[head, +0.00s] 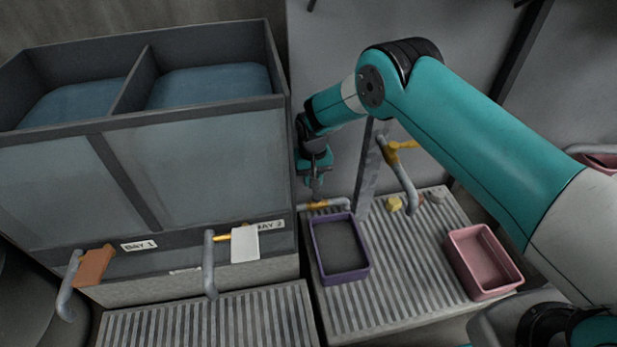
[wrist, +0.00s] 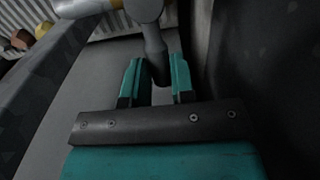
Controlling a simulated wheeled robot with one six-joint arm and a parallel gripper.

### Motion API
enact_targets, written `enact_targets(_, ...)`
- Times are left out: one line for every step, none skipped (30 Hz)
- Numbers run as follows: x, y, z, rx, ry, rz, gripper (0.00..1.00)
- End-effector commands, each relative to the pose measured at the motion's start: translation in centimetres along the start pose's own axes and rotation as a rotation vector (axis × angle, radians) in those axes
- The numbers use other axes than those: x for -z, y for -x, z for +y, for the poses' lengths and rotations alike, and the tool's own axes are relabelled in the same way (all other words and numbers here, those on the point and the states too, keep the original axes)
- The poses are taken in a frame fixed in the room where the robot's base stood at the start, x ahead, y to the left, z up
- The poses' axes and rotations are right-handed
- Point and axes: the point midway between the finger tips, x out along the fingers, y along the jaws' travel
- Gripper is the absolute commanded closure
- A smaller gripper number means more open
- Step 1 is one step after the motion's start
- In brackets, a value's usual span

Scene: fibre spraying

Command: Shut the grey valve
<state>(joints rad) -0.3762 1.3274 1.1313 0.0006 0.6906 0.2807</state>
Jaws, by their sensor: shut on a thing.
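My gripper (head: 316,183) points down at the near right corner of the big tank, above a short grey pipe with a yellow fitting (head: 318,205). In the wrist view its two teal fingers (wrist: 156,78) stand on either side of the grey valve's slim grey handle (wrist: 153,40), and the gripper is shut on it. The handle's lower end is dark and lies between the fingers. A rounded grey part shows at the handle's top. In the head view the gripper hides most of the handle, and I cannot tell its turn angle.
A purple-rimmed tray (head: 342,275) and a pink tray (head: 484,291) stand on the ribbed drain board. Another grey pipe with a yellow fitting (head: 398,150) rises behind. The tank front (head: 190,170) carries an orange-brown paddle (head: 95,266) and a white paddle (head: 245,244).

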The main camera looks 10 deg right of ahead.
Motion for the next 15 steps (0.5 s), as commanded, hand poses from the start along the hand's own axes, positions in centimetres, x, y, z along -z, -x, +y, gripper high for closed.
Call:
enact_targets(0.71,0.4,0.11,0.003,-0.002,0.023,0.7)
enact_targets(0.67,0.37,0.11,0.003,-0.002,0.022,0.63)
enact_targets(0.61,0.33,0.09,0.003,-0.001,0.02,0.54)
enact_targets(0.56,0.3,0.07,0.003,-0.001,0.019,0.51)
enact_targets(0.52,0.28,0.06,0.003,-0.001,0.018,0.51)
enact_targets(0.48,0.25,0.06,0.003,-0.001,0.016,0.51)
enact_targets(0.45,0.23,0.06,0.003,-0.001,0.015,0.51)
enact_targets(0.42,0.22,0.07,0.003,-0.001,0.015,0.51)
enact_targets(0.39,0.2,0.09,0.003,-0.001,0.014,0.51)
enact_targets(0.37,0.19,0.1,0.003,-0.002,0.013,0.51)
enact_targets(0.36,0.21,0.1,0.003,-0.002,0.012,0.51)
enact_targets(0.34,0.32,0.09,0.003,-0.002,0.012,0.51)
enact_targets(0.33,0.47,0.08,0.003,-0.002,0.012,0.51)
enact_targets(0.33,0.7,0.08,0.003,-0.002,0.012,0.51)
enact_targets(0.33,1.14,0.06,0.003,-0.001,0.012,0.51)
